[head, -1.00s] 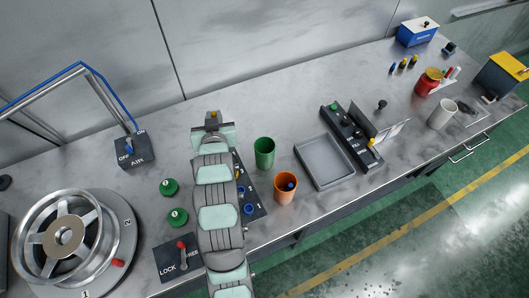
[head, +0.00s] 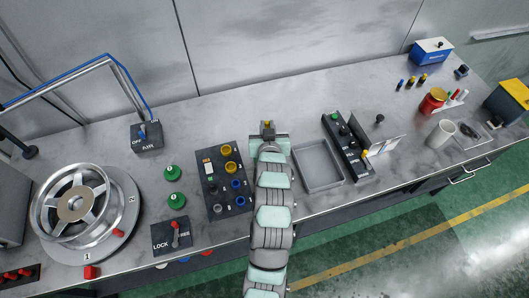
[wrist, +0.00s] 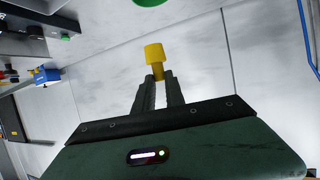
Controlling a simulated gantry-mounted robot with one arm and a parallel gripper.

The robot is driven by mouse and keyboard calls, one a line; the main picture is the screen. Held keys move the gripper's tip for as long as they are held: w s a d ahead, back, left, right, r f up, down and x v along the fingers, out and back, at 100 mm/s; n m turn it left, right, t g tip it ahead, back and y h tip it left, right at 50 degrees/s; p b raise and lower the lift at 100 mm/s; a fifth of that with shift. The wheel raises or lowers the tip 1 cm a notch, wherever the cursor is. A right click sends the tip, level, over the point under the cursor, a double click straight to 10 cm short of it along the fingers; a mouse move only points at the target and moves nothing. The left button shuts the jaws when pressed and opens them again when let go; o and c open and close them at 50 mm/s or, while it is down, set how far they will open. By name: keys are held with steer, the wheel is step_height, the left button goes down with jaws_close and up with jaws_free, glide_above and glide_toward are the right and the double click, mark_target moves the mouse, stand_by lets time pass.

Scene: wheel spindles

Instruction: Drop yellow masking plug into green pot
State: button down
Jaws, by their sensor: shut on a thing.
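My gripper (wrist: 155,85) is shut on a yellow masking plug (wrist: 154,54), which sticks out past the fingertips in the wrist view. In the head view the plug (head: 267,123) shows as a small yellow spot at the tip of my arm, above the bench. A green rounded edge (wrist: 151,2), which looks like the green pot, is cut off at the top of the wrist view, beyond the plug and apart from it. My arm hides the green pot's place in the head view.
A dark panel (head: 215,160) with yellow, blue and dark plugs lies left of my arm. A grey tray (head: 319,183) and a black control strip (head: 352,160) lie to the right. The orange pot is hidden. The bench behind my gripper is clear.

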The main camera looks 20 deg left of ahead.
step_height(320, 180, down, 4)
steer(key=shift+f+b, duration=0.1)
steer(key=shift+b, duration=0.35)
steer(key=c, duration=1.3)
jaws_free()
steer(key=shift+d, duration=0.1)
steer(key=b+v, duration=0.1)
steer(key=v, duration=1)
steer(key=shift+w+b, duration=0.1)
steer(key=shift+b, duration=0.2)
steer(key=shift+w, duration=0.1)
